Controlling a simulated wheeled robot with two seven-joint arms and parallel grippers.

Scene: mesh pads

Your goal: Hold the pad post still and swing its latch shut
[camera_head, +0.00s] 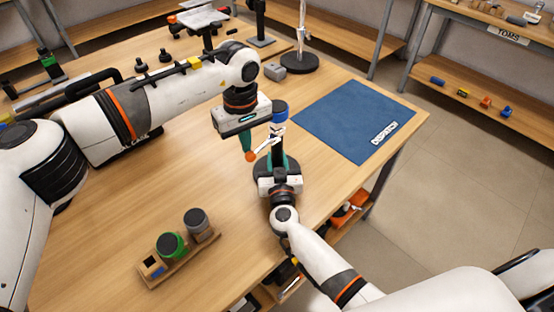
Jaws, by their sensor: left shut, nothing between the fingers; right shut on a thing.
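The pad post (278,143) stands upright on the wooden table, on a dark green round base (292,164), with a blue cap (280,111) on top. A thin white latch arm (266,145) sticks out from the post to the left and slants down to an orange knob (250,156). My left gripper (246,148) points down with shut, empty fingers, right at the knob; I cannot tell whether they touch. My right gripper (277,163) comes from the front and is shut on the post low down, hiding part of the post and base.
A blue mat (350,115) marked DISPATCH lies to the right of the post. A wooden rack (180,262) with a green-banded and a grey round piece stands at the front left. A grey block (274,71) and a black-based stand (292,63) are behind.

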